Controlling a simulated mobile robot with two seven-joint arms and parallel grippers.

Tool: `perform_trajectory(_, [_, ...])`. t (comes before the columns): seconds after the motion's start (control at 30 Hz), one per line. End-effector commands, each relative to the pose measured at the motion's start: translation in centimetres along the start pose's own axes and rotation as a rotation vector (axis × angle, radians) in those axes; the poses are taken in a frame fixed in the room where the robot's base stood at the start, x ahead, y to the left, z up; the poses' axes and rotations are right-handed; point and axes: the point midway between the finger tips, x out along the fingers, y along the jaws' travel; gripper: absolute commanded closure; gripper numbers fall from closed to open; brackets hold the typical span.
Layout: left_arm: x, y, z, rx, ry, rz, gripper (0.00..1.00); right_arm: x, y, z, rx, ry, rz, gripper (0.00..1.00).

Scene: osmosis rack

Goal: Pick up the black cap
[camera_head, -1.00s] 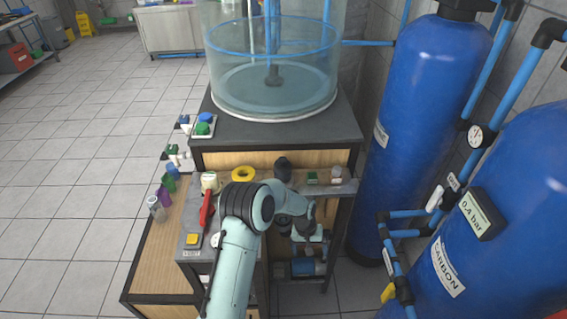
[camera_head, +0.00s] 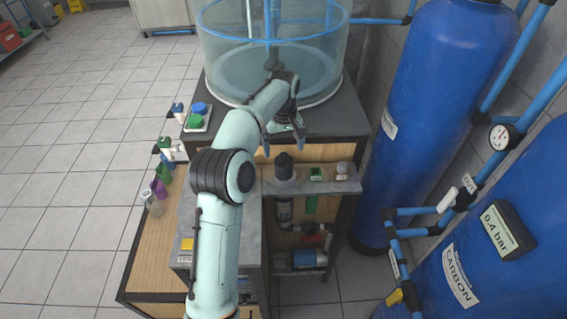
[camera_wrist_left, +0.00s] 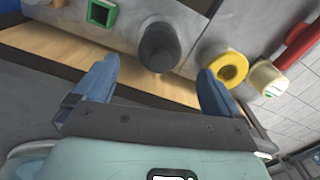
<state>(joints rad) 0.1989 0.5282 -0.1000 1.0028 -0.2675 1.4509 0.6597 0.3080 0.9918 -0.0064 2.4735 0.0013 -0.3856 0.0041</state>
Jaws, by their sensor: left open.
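The black cap (camera_head: 284,160) sits on a grey shelf in the middle of the head view, on top of a greyish round base. In the left wrist view the black cap (camera_wrist_left: 160,45) is upper centre, just beyond the fingertips and between their lines. My left gripper (camera_head: 283,141) is open and empty, with blue fingers pointing toward the cap from its far side. It also shows in the left wrist view (camera_wrist_left: 157,76), with a gap between the fingers and the cap. My right gripper is not in view.
A green square piece (camera_head: 316,174) and a small jar (camera_head: 342,168) stand right of the cap. The wrist view shows a yellow ring (camera_wrist_left: 229,67) and a red handle (camera_wrist_left: 300,42) nearby. A clear tank (camera_head: 225,70) stands behind. Blue cylinders (camera_head: 430,120) flank the right.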

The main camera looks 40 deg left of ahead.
Motion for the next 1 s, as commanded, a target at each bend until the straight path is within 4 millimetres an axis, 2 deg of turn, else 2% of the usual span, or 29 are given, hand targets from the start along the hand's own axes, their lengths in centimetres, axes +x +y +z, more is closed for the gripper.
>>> perform_trajectory(0.1, [2.1, 0.0, 0.0, 0.0, -0.002, -0.001, 0.02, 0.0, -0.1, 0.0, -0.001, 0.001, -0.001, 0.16])
perform_trajectory(0.37, [4.2, 0.0, 0.1, 0.001, -0.001, 0.0, 0.02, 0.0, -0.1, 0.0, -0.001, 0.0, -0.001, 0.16])
perform_trajectory(0.6, [7.7, -0.1, 0.3, 0.0, -0.001, 0.001, 0.02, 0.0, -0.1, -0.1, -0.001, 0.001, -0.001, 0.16])
perform_trajectory(0.73, [8.6, -0.1, 0.3, 0.0, 0.002, 0.003, 0.02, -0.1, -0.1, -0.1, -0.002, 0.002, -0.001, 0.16])
perform_trajectory(0.93, [8.7, -0.1, 0.3, 0.001, 0.002, 0.003, 0.02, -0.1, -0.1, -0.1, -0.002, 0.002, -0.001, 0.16])
perform_trajectory(0.97, [8.6, -0.1, 0.3, 0.001, 0.002, 0.003, 0.05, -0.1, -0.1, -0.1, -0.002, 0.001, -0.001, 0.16])
perform_trajectory(1.0, [8.6, -0.1, 0.3, 0.001, 0.002, 0.003, 0.18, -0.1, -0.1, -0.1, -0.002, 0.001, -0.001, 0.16])
